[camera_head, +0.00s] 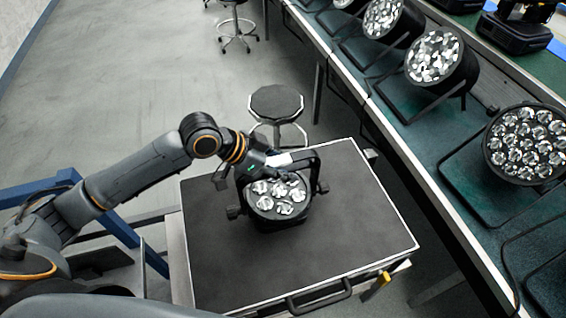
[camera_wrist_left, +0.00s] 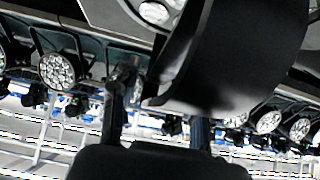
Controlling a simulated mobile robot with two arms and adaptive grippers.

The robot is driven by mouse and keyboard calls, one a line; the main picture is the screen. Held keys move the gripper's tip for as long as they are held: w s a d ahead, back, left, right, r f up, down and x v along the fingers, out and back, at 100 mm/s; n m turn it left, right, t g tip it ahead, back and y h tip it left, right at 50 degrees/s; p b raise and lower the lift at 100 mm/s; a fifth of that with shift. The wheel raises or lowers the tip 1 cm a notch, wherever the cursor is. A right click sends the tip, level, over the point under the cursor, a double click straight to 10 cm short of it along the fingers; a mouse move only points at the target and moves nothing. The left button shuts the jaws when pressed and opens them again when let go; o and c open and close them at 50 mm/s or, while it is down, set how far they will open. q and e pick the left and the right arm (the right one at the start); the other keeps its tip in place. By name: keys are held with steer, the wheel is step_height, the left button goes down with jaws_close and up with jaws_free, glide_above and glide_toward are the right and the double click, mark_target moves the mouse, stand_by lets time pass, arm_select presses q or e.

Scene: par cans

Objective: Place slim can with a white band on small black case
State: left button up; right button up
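The slim can (camera_head: 279,202) is a round black par can with several clear lenses and a black yoke. A pale strip shows at its back. It rests on the flat top of the small black case (camera_head: 235,272), near the case's far side. My left gripper (camera_head: 277,169) is at the can's back, by the yoke. In the left wrist view my left gripper's fingers (camera_wrist_left: 158,115) stand apart, with a gap beside the left finger. A large dark part of the can (camera_wrist_left: 235,55) covers the right fingertip, so contact is unclear. My right gripper is not in view.
A long green-topped bench (camera_head: 420,150) with several larger par cans (camera_head: 436,57) runs along the right. A round stool (camera_head: 276,102) stands behind the case. A blue frame (camera_head: 120,228) is at left. The case top is clear around the can.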

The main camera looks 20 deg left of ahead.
arm_select(q)
steer(key=shift+a, duration=0.1)
steer(key=b+v, duration=0.2)
steer(key=v, duration=0.8)
steer(key=shift+s+a+r, duration=0.1)
steer(key=shift+a+r, duration=0.05)
steer(key=shift+a, duration=0.1)
steer(key=shift+s+a+r, duration=0.3)
steer(key=shift+r, duration=0.25)
